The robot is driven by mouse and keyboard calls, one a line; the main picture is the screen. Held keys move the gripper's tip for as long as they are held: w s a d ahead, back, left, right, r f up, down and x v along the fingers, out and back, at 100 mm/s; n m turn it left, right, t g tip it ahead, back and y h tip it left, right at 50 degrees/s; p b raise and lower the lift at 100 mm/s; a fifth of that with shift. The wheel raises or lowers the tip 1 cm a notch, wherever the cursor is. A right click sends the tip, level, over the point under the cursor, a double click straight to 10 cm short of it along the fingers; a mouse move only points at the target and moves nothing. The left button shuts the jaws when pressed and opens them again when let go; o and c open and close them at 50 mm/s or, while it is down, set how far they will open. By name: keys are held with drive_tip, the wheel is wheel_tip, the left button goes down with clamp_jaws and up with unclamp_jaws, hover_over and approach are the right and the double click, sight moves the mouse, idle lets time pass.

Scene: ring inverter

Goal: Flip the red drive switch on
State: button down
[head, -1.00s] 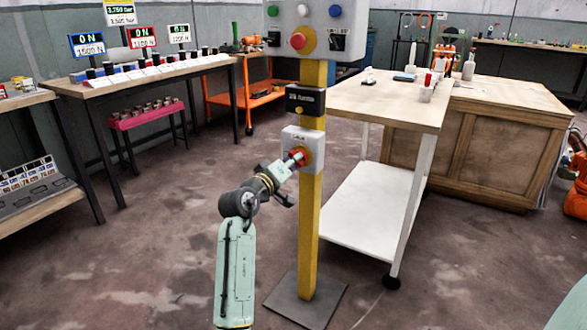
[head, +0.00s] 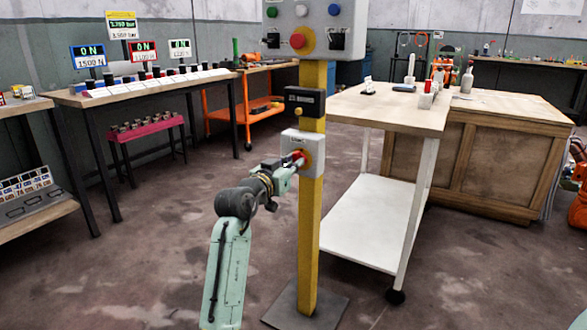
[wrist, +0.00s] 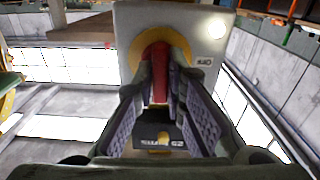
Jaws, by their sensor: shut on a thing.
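The red drive switch handle (head: 299,158) sits on a yellow round plate on a pale grey box, fixed to a yellow post (head: 311,225). In the wrist view the red handle (wrist: 159,80) stands between my two finger pads, in front of the yellow disc (wrist: 139,52) and the grey box (wrist: 195,30). My gripper (head: 292,163) reaches the box from the left and is shut on the handle. The fingers hide part of the handle and disc. A small label on the box (wrist: 205,62) appears inverted and is hard to read.
Above the switch, the post carries a dark labelled box (head: 304,102) and a grey control panel (head: 335,15) with coloured buttons. A wooden-topped white table (head: 390,105) stands close on the right. The floor left of the post is open.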

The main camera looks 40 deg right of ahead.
drive_tip(key=shift+m, duration=0.4)
drive_tip(key=c, duration=1.6)
unclamp_jaws()
drive_tip(key=shift+c, duration=0.2)
drive_tip(key=v, duration=1.2)
